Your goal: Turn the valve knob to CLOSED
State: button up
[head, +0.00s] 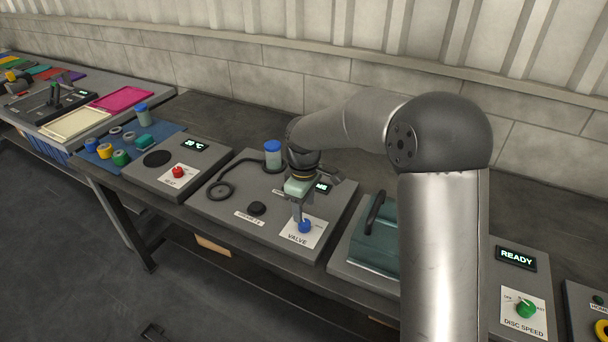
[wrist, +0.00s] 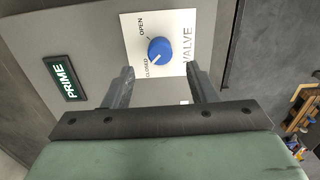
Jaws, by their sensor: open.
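The blue valve knob (head: 304,227) sits on a white label plate marked VALVE on a grey panel. In the wrist view the knob (wrist: 159,50) lies ahead of the fingertips, in line with the gap between them. The words OPEN and CLOSED are printed on the plate (wrist: 181,26). A small pale mark shows on the knob's CLOSED side, but its exact angle is hard to tell. My gripper (head: 298,214) points down just above the knob; in the wrist view its fingers (wrist: 160,72) are apart with nothing between them. Contact with the knob is not visible.
A PRIME display (wrist: 66,78) is beside the plate. The same panel holds a black knob (head: 257,208), a hose ring (head: 220,191) and a blue-capped container (head: 272,155). A lidded unit (head: 371,240) with a black handle stands to the right. A red knob (head: 178,172) is left.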

aim_at(304, 222)
notch_tip(304, 222, up, 12)
dwell(0.3)
jog(key=shift+r, duration=0.1)
jog(key=s+d+f+m, duration=0.2)
jog(key=s+d+m, duration=0.2)
jog(key=s, duration=0.5)
jog(key=s+d+f+m, duration=0.2)
jog(key=s+d+m, duration=0.2)
jog(key=s, duration=0.6)
jog(key=s+d+f+m, duration=0.3)
jog(key=s+d, duration=0.4)
jog(key=s, duration=0.3)
jog(key=shift+m, duration=0.9)
jog(key=shift+w, duration=0.1)
